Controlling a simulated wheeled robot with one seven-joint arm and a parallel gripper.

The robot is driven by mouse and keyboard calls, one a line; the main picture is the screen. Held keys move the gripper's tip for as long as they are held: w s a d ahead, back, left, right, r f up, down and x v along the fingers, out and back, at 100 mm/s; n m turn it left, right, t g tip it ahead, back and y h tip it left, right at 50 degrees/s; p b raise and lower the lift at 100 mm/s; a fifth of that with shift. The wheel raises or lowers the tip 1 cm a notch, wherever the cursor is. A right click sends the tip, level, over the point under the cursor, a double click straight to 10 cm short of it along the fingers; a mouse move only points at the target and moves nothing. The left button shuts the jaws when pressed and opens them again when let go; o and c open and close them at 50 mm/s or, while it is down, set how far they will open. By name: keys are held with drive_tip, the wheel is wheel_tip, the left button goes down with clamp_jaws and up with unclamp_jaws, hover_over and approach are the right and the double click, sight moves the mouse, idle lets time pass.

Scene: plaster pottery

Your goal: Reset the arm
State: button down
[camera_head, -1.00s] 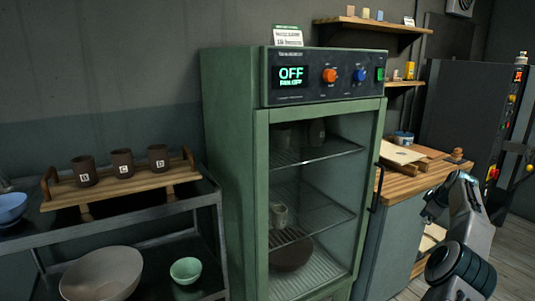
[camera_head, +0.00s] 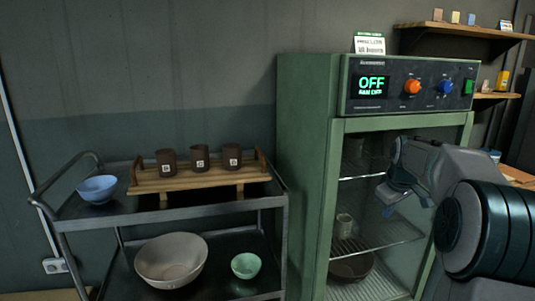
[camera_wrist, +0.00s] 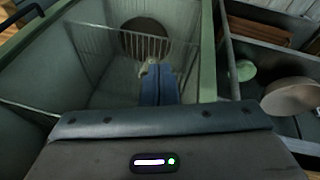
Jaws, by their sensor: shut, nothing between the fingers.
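My gripper (camera_wrist: 158,88) shows in the wrist view as two blue fingers pressed together with nothing between them. In the head view, my gripper (camera_head: 402,198) is at the right, in front of the green cabinet (camera_head: 308,150), with my arm bent behind it. The arm hides part of the cabinet's front and its right edge. The cabinet's display (camera_head: 372,86) reads OFF. Inside are wire shelves, a pale mug (camera_head: 344,224) and a dark bowl (camera_head: 350,267). In the wrist view, the fingers point toward the wire shelf and overlap the pale mug (camera_wrist: 148,66) in the picture.
A metal cart (camera_head: 215,212) stands left of the cabinet. It carries a wooden rack (camera_head: 195,184) with three dark cups, a blue bowl (camera_head: 97,189), a large grey bowl (camera_head: 170,261) and a green bowl (camera_head: 246,265). A wall shelf (camera_head: 470,31) is at upper right.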

drive_tip(key=s+a+m+p, duration=0.1)
drive_tip(key=s+a+m, duration=0.1)
drive_tip(key=s+a, duration=1.25)
drive_tip(key=s+a+f+m, duration=0.1)
drive_tip(key=s+a+f, duration=0.1)
drive_tip(key=s, duration=0.6)
drive_tip(key=s+a+f+m+g, duration=0.1)
drive_tip(key=s+a+f+m, duration=0.1)
drive_tip(key=s, duration=0.7)
drive_tip(key=shift+s+a+f+y+p, duration=0.25)
drive_tip(key=shift+a+f+y+p, duration=0.15)
drive_tip(key=shift+a+f, duration=0.3)
